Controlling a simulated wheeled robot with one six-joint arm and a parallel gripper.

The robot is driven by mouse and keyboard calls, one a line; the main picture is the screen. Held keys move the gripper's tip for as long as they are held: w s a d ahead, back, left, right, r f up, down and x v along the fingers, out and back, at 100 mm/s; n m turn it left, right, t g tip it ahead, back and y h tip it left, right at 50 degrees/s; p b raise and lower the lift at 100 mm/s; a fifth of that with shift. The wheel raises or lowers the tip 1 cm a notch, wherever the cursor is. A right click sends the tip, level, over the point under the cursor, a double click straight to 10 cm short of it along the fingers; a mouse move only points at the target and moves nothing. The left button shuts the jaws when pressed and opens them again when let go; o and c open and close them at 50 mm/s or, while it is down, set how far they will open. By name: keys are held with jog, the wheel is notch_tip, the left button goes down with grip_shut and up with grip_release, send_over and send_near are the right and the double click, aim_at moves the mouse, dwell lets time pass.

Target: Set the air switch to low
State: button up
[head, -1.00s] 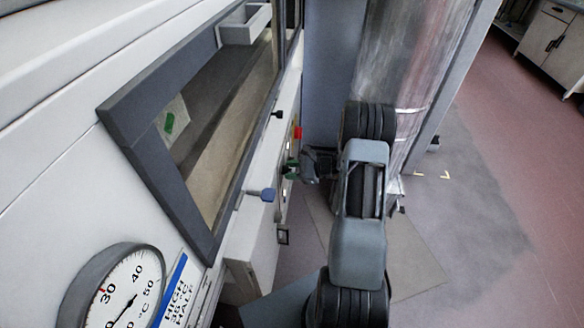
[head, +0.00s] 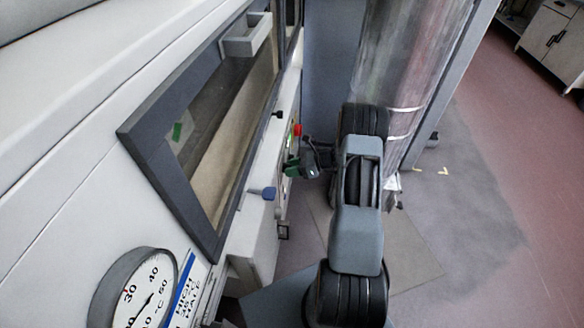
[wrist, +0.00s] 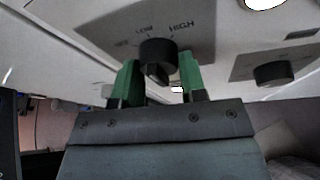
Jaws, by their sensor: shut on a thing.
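The air switch is a round black knob (wrist: 158,52) on a light panel in the wrist view. Small marks stand around it: HIGH on the right, what looks like LOW in the middle, and a blurred one on the left. I cannot tell exactly which mark the knob points at. My gripper (wrist: 160,82), with green fingers, is shut on the knob, one finger on each side. In the head view my gripper (head: 299,168) is at the machine's side panel, and the knob is hidden there behind the fingers.
A second black knob (wrist: 273,73) is to the right on the panel. In the head view a red button (head: 297,130), a blue-headed lever (head: 263,193), a windowed door (head: 178,165) and a dial gauge (head: 140,295) are near. A shiny metal column (head: 415,65) stands close beside my arm.

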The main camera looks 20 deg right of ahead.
dwell(0.3)
jog(key=o, duration=0.9)
jog(key=shift+d, duration=0.1)
jog(key=v, duration=1.3)
jog(key=shift+s+d, duration=0.2)
jog(key=shift+d, duration=0.15)
jog(key=shift+r, duration=0.1)
